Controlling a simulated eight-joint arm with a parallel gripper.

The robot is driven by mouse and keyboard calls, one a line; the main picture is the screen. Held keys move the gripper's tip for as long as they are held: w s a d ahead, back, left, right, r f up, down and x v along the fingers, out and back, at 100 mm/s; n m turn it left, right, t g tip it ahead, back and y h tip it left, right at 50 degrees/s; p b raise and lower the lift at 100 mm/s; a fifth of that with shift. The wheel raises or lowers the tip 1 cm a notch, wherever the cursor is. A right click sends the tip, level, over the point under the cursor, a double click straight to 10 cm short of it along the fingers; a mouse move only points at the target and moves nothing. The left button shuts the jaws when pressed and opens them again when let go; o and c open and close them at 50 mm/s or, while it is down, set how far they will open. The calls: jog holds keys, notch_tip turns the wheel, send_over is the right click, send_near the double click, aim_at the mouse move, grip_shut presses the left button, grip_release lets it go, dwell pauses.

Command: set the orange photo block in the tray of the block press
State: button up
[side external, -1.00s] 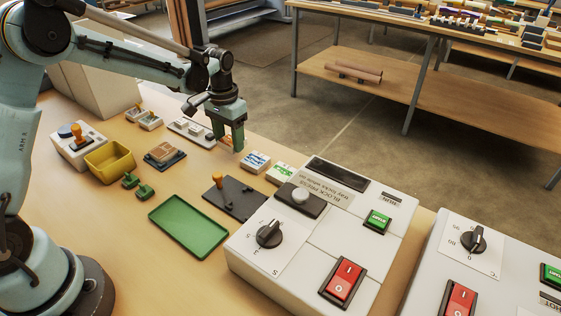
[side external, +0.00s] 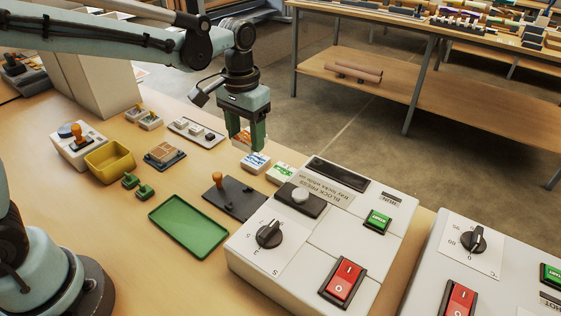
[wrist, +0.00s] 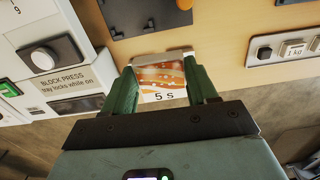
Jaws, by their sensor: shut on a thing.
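My gripper (side external: 247,142) is shut on the orange photo block (wrist: 162,78), which is marked "5 s" and has an orange and white pattern. The block sits between the two green fingers in the wrist view. In the side view it shows only in part between the fingers, raised above the table. The block press (side external: 330,220) stands to the right, its label reading "tray locks while on". A dark flat plate with an orange-brown knob (side external: 240,202), seemingly its tray, lies against the press's left side. The plate also shows in the wrist view (wrist: 150,16).
A blue-printed block (side external: 255,163) and a green-printed block (side external: 280,174) lie between my gripper and the press. A green tray (side external: 188,228), a yellow bin (side external: 110,162) and a row of weights (side external: 197,132) are also on the table.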

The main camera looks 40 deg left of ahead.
send_near(247, 207)
jog(key=shift+s+f, duration=0.1)
jog(key=shift+f, duration=2.8)
jog(key=shift+f, duration=0.45)
jog(key=o, duration=0.8)
jog(key=shift+r, duration=0.15)
jog(key=shift+r, duration=1.4)
